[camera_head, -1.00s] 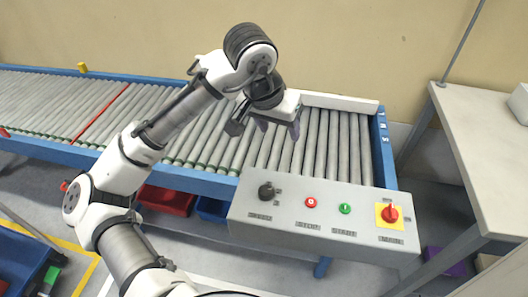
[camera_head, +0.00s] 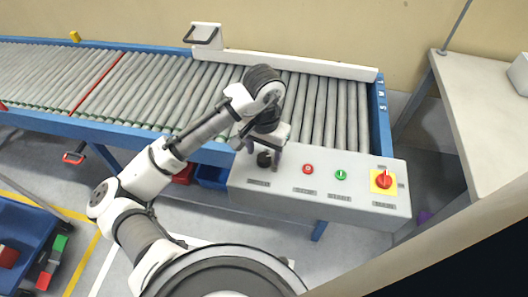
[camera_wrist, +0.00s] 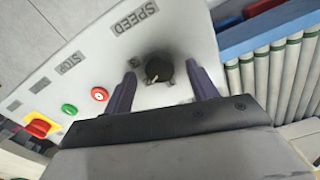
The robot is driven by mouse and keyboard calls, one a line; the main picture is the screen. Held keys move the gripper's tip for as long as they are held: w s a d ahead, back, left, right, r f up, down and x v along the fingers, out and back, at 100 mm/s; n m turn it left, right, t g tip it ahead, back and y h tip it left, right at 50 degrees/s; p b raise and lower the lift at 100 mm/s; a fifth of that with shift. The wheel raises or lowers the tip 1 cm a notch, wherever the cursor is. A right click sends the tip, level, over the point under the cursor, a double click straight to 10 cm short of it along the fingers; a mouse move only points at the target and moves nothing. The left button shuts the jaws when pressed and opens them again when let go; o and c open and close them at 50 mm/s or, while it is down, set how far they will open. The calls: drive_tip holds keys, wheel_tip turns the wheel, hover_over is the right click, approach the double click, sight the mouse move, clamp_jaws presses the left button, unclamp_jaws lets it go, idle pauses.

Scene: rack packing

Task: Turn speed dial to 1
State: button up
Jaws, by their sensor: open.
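The black speed dial (camera_head: 264,159) sits at the left end of the grey control panel (camera_head: 240,186). My gripper (camera_head: 262,150) is above the dial. In the wrist view the dial (camera_wrist: 159,70) lies between the two open fingers of my gripper (camera_wrist: 163,88), toward their tips, with a gap on each side. A light pointer mark shows on the dial. The "SPEED" label (camera_wrist: 137,18) is printed beside it. I cannot read which number the dial points to.
The panel also carries a red button (camera_head: 307,169), a green button (camera_head: 341,175) and a red switch on a yellow plate (camera_head: 383,181). The roller conveyor (camera_head: 330,115) runs behind the panel. A grey table (camera_head: 490,90) stands at the right.

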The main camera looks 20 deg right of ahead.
drive_tip(key=shift+f, duration=0.65)
drive_tip(key=c, duration=1)
